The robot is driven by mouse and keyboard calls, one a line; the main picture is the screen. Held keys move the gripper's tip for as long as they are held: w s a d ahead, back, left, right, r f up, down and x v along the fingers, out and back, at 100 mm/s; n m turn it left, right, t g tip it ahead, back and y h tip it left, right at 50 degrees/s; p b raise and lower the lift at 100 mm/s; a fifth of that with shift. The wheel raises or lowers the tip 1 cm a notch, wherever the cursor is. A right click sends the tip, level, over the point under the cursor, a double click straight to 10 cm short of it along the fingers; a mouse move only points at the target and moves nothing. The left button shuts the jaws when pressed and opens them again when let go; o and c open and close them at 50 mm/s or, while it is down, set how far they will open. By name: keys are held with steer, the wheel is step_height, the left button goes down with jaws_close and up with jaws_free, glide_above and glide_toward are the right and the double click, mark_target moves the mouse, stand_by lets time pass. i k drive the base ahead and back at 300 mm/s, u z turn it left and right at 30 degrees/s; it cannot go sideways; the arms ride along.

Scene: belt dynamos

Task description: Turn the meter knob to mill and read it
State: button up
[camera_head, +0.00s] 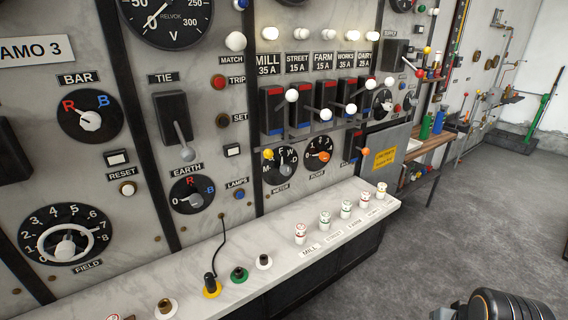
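The meter knob (268,155) has a yellow ball end and sits on a round black dial (280,166) above the METER label. Letters such as M, W and D show around the dial. The yellow end points to the upper left, and which letter it marks is too small to tell. A large gauge marked V (167,22) is at the top left, cut by the picture's edge; its needle points to the lower left, near 0. My gripper is out of view; only a dark part of my arm with an orange ring shows at the lower right.
A dial with an orange knob (321,156) is close right of the meter dial. Switches with white ball levers (292,96) stand above, under MILL to DAIRY labels. A pale ledge (345,240) with several small capped posts juts out below. The grey floor (440,235) at right is clear.

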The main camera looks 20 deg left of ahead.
mark_target(285, 169)
steer(key=u, duration=0.75)
steer(key=i, duration=0.8)
steer(key=u, duration=0.9)
